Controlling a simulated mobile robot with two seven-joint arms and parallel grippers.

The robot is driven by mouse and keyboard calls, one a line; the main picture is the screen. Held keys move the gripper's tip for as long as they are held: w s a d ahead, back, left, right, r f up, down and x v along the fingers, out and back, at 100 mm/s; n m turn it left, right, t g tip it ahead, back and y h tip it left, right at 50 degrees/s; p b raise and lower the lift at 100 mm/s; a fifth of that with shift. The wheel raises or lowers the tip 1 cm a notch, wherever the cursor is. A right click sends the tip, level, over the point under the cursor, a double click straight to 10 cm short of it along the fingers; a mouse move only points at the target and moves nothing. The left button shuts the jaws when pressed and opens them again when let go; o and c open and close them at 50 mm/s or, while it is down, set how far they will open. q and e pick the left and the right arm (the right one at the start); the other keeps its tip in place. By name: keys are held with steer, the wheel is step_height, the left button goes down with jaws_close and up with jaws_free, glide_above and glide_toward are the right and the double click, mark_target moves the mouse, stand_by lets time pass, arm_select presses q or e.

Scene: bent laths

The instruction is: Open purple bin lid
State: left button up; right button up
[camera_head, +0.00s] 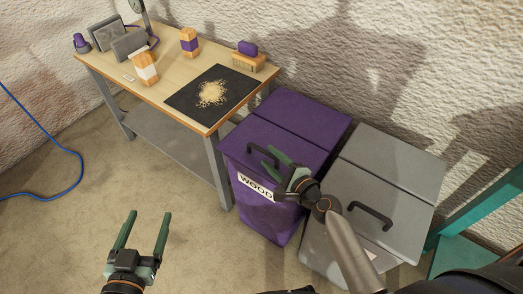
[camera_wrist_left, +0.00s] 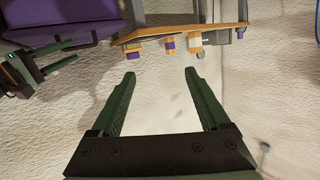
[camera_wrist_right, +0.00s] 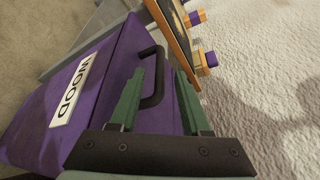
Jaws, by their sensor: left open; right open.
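The purple bin (camera_head: 262,207) stands right of the workbench with a "WOOD" label on its front. Its purple lid (camera_head: 285,138) is closed and has a black handle (camera_head: 262,155) near its front edge. My right gripper (camera_head: 276,166) is open at the handle. In the right wrist view the handle (camera_wrist_right: 154,78) shows between the open fingers (camera_wrist_right: 160,90), a little beyond or at the tips; contact cannot be told. My left gripper (camera_head: 144,230) is open and empty over the floor, left of the bin. It also shows open in the left wrist view (camera_wrist_left: 160,78).
A grey bin (camera_head: 385,190) with its own handle stands close to the purple bin's right. The workbench (camera_head: 150,92) holds blocks, a brush and a dark mat with shavings. A teal frame (camera_head: 475,215) is at far right. Floor at left is clear apart from a blue cable (camera_head: 75,160).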

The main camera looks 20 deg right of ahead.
mark_target(266, 154)
steer(key=b+x, duration=0.1)
steer(key=x, duration=0.4)
steer(key=shift+w, duration=0.15)
arm_select(q)
steer(key=r+t, duration=0.1)
steer(key=r, duration=0.3)
steer(key=w+r+m+t, duration=0.1)
steer(key=shift+d+r+t+h, duration=0.1)
steer(key=shift+r+t+h, duration=0.2)
steer(key=shift+r+h, duration=0.1)
arm_select(e)
steer(key=shift+c, duration=0.2)
jaws_close()
